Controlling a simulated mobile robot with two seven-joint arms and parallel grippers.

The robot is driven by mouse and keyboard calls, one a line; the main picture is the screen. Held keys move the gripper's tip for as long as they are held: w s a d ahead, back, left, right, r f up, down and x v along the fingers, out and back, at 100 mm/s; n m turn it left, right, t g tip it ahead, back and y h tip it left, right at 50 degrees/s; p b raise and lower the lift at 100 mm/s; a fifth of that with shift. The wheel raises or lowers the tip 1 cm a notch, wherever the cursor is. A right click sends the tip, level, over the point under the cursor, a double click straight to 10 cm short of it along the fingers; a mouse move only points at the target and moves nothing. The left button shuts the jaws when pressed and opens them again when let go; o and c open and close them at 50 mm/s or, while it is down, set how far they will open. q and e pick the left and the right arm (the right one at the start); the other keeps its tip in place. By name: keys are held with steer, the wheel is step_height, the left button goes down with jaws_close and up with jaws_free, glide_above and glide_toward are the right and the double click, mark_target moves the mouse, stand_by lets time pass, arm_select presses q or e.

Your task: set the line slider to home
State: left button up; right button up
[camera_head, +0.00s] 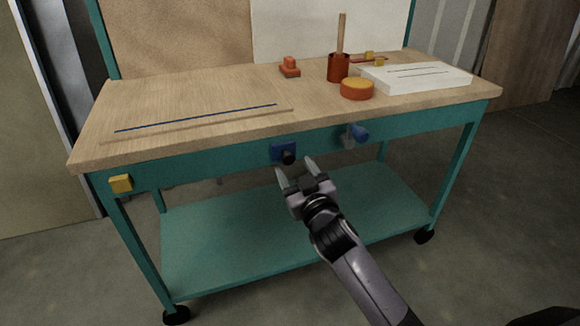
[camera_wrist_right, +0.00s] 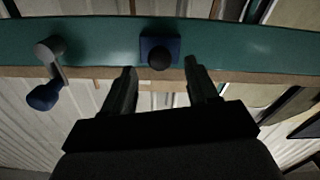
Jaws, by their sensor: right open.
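A blue plate with a round black knob (camera_head: 288,157) is on the teal front rail of the workbench, and I take it for the line slider. The blue plate and black knob also show in the right wrist view (camera_wrist_right: 160,52). My right gripper (camera_head: 295,168) is open, its fingertips just below and in front of the knob. In the right wrist view my right gripper (camera_wrist_right: 159,70) has its fingers on either side of the knob's line, with nothing held. I cannot tell how far the fingertips are from the knob. No home mark is legible. My left gripper is not in view.
A grey crank with a blue handle (camera_head: 356,134) sits right of the knob, and a yellow block (camera_head: 120,184) at the rail's left end. The tabletop (camera_head: 200,90) holds a blue line (camera_head: 195,117), an orange cup (camera_head: 338,68), an orange-yellow disc (camera_head: 357,88) and a white panel (camera_head: 425,82).

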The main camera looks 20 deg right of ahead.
mark_target(289, 161)
steer(key=shift+w, duration=1.1)
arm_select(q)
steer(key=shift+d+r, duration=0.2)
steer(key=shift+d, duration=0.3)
arm_select(e)
steer(key=shift+w, duration=0.55)
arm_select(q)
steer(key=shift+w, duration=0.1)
arm_select(e)
steer(key=shift+c, duration=0.3)
jaws_close()
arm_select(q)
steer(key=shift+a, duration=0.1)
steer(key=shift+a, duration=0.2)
arm_select(e)
steer(key=shift+a, duration=0.1)
